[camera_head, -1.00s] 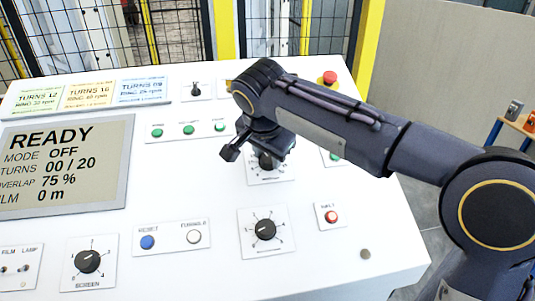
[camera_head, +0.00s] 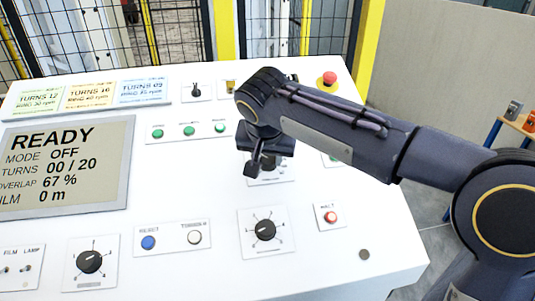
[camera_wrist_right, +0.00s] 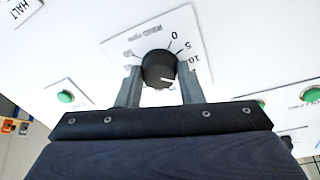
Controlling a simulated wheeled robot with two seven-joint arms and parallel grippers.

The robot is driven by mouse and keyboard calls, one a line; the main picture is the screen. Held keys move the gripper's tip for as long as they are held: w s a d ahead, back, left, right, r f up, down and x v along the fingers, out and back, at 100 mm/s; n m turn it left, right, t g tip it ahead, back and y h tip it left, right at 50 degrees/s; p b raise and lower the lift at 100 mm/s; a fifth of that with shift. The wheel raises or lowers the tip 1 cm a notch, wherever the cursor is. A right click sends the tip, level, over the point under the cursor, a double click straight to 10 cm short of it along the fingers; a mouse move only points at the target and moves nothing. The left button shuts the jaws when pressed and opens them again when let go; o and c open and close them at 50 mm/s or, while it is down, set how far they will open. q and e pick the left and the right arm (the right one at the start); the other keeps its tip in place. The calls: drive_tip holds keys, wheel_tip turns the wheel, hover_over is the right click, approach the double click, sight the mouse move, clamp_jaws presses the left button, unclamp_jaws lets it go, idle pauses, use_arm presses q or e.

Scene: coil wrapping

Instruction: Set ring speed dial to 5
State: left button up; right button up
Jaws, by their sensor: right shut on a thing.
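A black dial knob (camera_wrist_right: 158,68) on a white plate fills the middle of the right wrist view. The marks 0, 5 and 10 show around its upper right side, and its small label is hard to read. A white line on the knob points down in that view, towards my gripper body, away from the 5. My right gripper (camera_wrist_right: 156,86) is shut on this knob, one finger on each side. In the head view my right gripper (camera_head: 256,167) covers most of the knob; part of its plate (camera_head: 284,177) shows. My left gripper is out of view.
The screen (camera_head: 60,165) reads READY, MODE OFF, OVERLAP 67 %. Another dial (camera_head: 265,230) and a red button (camera_head: 331,217) sit nearer the front. Green buttons (camera_head: 189,131) lie to the left, and a red mushroom button (camera_head: 330,78) stands at the back right.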

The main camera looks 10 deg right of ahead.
drive_tip(key=n, duration=0.5)
drive_tip(key=shift+s+d+n+t+p, duration=0.1)
drive_tip(key=shift+n+t+p, duration=0.2)
drive_tip(key=shift+p, duration=0.1)
drive_tip(key=n+y+p, duration=0.1)
drive_tip(key=n, duration=0.4)
drive_tip(key=shift+n, duration=0.3)
drive_tip(key=o, duration=1)
drive_tip(key=shift+c, duration=0.2)
drive_tip(key=shift+r, duration=0.1)
drive_tip(key=v, duration=0.7)
drive_tip(key=shift+s+r, duration=0.2)
drive_tip(key=shift+s, duration=0.1)
